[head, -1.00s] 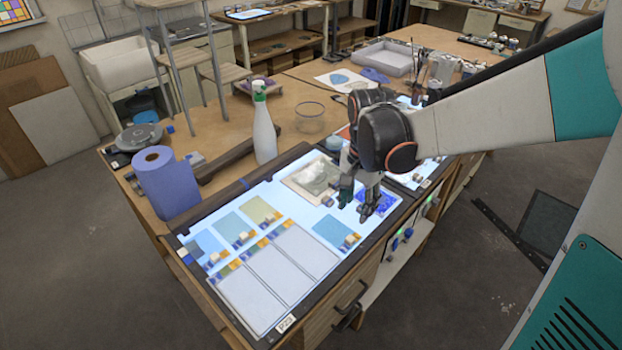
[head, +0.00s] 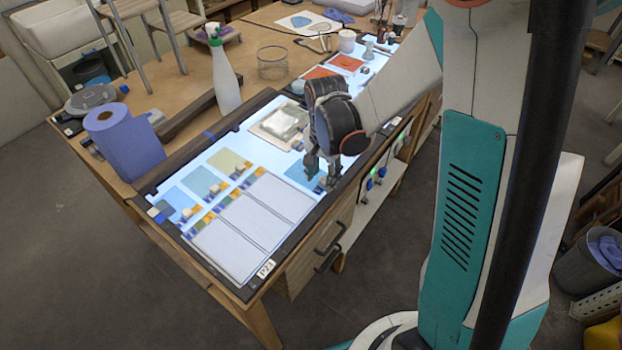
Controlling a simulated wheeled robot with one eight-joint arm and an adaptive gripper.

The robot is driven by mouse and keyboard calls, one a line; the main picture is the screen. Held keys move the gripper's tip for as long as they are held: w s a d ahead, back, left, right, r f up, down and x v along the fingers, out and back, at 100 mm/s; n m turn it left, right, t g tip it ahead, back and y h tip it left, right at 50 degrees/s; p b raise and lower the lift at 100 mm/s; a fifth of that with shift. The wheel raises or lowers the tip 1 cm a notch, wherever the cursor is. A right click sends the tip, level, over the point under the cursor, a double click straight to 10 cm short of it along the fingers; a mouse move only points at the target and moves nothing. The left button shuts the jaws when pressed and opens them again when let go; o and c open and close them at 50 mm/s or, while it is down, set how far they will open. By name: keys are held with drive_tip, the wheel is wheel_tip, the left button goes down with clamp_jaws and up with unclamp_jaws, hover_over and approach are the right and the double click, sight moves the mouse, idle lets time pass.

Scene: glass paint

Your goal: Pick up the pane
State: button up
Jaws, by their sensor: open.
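Several flat glass panes lie on the lit table top (head: 190,182). A blue-grey pane (head: 299,173) lies at the right end, beside and partly behind my gripper (head: 321,182). My gripper points down with its fingers apart, low over the table's right front part; nothing shows between them. Whether the fingertips touch the pane or table cannot be told. A yellowish pane (head: 229,161), a teal pane (head: 203,182) and a blue pane (head: 177,201) lie to the left. Three blank pale panels (head: 272,194) line the front.
A white spray bottle (head: 224,80) and a blue paper roll (head: 122,145) stand behind the lit top. A clear round bowl (head: 272,63) stands further back. Orange sheets (head: 345,62) lie on the far lit panel. The dark front rim (head: 312,230) edges the table; floor is open at left.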

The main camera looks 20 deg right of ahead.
drive_tip(key=shift+f, duration=0.65)
clamp_jaws()
